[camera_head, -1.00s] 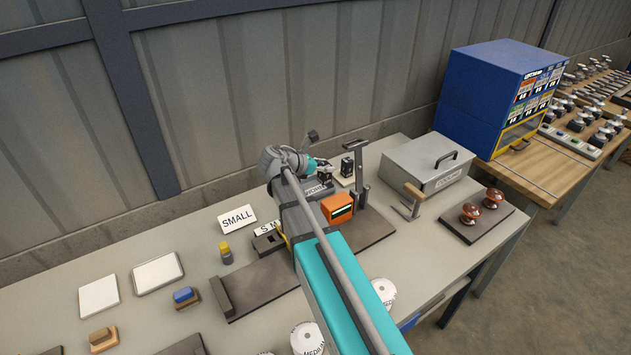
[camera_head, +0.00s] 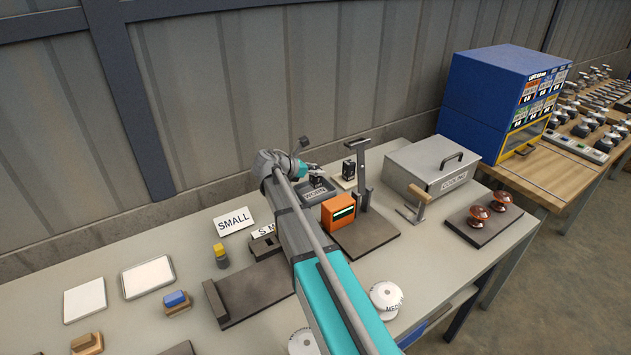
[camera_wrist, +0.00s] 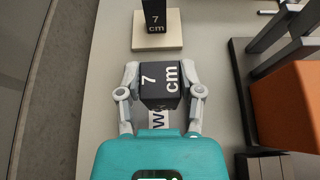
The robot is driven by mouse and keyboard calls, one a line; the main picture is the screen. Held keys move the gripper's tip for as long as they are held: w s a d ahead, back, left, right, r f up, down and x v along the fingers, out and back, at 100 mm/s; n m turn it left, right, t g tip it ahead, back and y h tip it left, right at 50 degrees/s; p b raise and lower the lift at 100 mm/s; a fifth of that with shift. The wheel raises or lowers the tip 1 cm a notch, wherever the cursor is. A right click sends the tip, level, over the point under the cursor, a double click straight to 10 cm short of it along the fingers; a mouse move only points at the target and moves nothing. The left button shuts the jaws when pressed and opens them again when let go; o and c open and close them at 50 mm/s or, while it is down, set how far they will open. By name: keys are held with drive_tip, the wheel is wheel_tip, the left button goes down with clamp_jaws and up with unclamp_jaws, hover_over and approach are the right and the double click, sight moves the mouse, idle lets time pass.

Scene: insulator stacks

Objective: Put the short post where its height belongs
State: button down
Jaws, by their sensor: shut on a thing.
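My gripper (camera_wrist: 162,88) is shut on a short black post (camera_wrist: 160,80) marked "7 cm", its pads on the two sides of it. In the head view my gripper (camera_head: 317,178) is small, with the held post partly hidden by it near the WORN label (camera_head: 315,193). A second black post (camera_wrist: 155,16) also marked "7 cm" stands on a cream base (camera_wrist: 157,42) ahead of my gripper, apart from the held one. It also shows in the head view (camera_head: 348,169), right of my gripper.
An orange box (camera_head: 338,212) and an upright grey stand (camera_head: 363,178) are close on the right. A grey lidded COOLING box (camera_head: 432,172) lies farther right.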

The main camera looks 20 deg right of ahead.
sight(310, 177)
drive_tip(key=shift+f, duration=0.1)
drive_tip(key=shift+w+f+b, duration=0.35)
drive_tip(key=shift+f+b, duration=0.05)
drive_tip(key=shift+b, duration=0.15)
drive_tip(key=shift+f+b, duration=1.5)
drive_tip(key=shift+f, duration=0.15)
drive_tip(key=shift+c, duration=1.3)
unclamp_jaws()
drive_tip(key=shift+r, duration=0.25)
drive_tip(key=p+v, duration=0.5)
drive_tip(key=v, duration=0.7)
drive_tip(key=shift+f, duration=0.1)
